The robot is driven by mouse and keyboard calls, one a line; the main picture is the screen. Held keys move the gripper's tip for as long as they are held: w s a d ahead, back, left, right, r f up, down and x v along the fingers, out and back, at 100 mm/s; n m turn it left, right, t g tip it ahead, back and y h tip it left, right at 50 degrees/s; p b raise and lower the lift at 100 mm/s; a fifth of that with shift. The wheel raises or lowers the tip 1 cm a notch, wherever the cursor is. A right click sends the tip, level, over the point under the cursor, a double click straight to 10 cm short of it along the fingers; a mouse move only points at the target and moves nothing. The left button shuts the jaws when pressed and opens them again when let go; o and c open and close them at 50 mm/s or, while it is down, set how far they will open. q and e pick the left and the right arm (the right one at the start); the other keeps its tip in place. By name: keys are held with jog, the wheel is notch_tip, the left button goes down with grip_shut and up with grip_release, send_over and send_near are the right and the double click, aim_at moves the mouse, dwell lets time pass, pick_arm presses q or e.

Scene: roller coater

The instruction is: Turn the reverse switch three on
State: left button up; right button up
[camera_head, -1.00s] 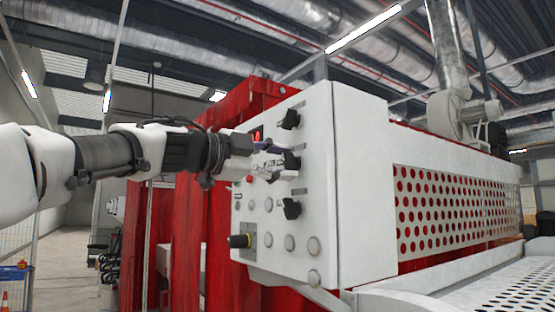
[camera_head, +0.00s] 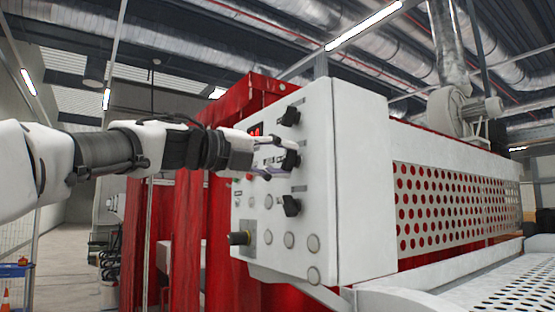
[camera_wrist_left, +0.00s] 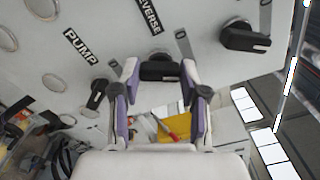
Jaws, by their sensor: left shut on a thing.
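A white control panel (camera_head: 262,225) carries several black rotary switches. My left gripper (camera_head: 280,160) is at the middle switch (camera_head: 291,160) of the right-hand column, which its fingers partly hide. In the left wrist view, my left gripper (camera_wrist_left: 160,75) has its two fingers on either side of a black switch handle (camera_wrist_left: 160,71), shut on it. A partly cut-off label reading "...VERSE" (camera_wrist_left: 150,15) is above this switch. My right gripper is not in view.
Another black switch is above (camera_head: 290,117) and one is below (camera_head: 291,206). A "PUMP" label (camera_wrist_left: 80,47) is at the left in the wrist view. Red curtains (camera_head: 188,240) hang behind the panel.

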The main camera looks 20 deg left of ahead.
pick_arm(q)
jog(key=shift+r+m, duration=0.2)
jog(key=shift+m, duration=0.2)
jog(key=o, duration=1.1)
jog(key=shift+o, duration=0.2)
jog(key=shift+w+d+f, duration=0.2)
jog(key=shift+w+d, duration=0.1)
jog(key=shift+d, duration=0.05)
jog(key=shift+a, duration=0.1)
jog(key=shift+s+a, duration=0.15)
